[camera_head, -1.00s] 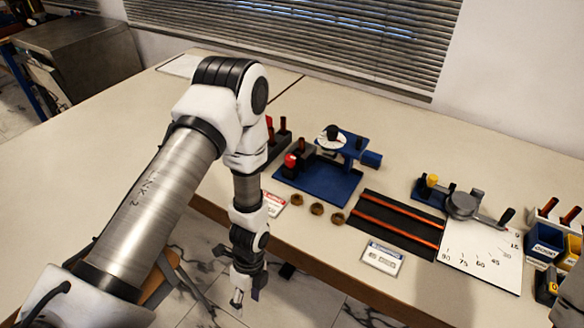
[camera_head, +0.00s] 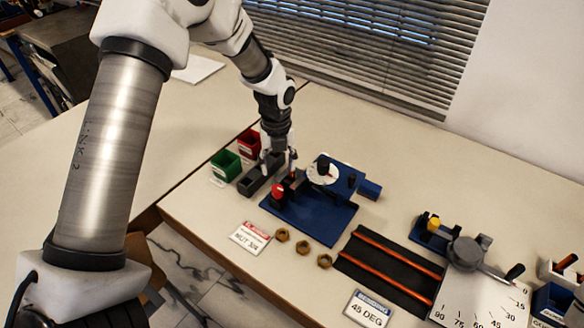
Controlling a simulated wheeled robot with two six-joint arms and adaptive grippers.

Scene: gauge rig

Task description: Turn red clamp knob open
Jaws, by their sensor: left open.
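The red clamp knob (camera_head: 277,190) stands at the left end of the blue gauge rig (camera_head: 318,222), beside a dark block. My left gripper (camera_head: 279,168) points down just behind the knob, over the left end of the rig. Its jaws are open, and the knob does not appear to be between them. Whether a finger touches the nearby dark posts, I cannot tell. A white round dial (camera_head: 322,172) with a black top sits on the rig to the right of the gripper. My right gripper is out of view.
A green bin (camera_head: 225,164) and a red bin (camera_head: 249,141) stand left of the gripper, with a dark grey block (camera_head: 252,184) close by. Several brass nuts and a label card (camera_head: 250,238) lie in front. A black plate with orange rails (camera_head: 391,268) lies to the right.

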